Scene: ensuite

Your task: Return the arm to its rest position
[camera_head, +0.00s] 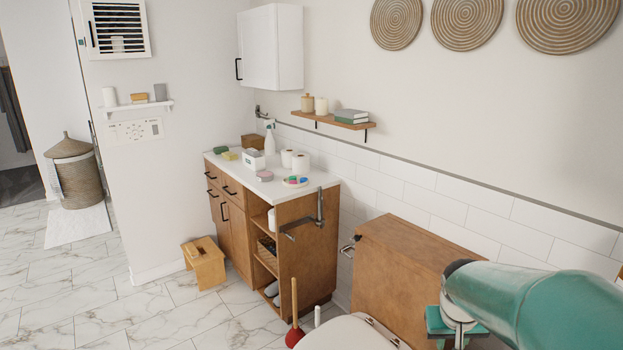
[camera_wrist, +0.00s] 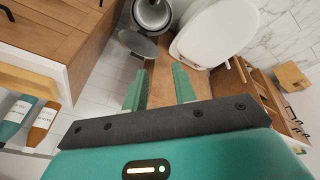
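My gripper (camera_wrist: 159,88) shows in the wrist view with its two green fingers apart and nothing between them. Beyond the fingers lie a brown wooden surface and the white toilet (camera_wrist: 216,32). In the head view my green arm (camera_head: 540,305) reaches in from the lower right edge, in front of the wooden box (camera_head: 390,265) behind the toilet. Part of the gripper's green end shows below the arm there, cut off by the bottom edge.
A wooden vanity (camera_head: 310,240) with small items on top stands left of the toilet. A stool (camera_head: 204,262) and plunger (camera_head: 294,325) stand on the floor. In the wrist view, a bin (camera_wrist: 153,14) and a shelf with bottles (camera_wrist: 42,124) are near.

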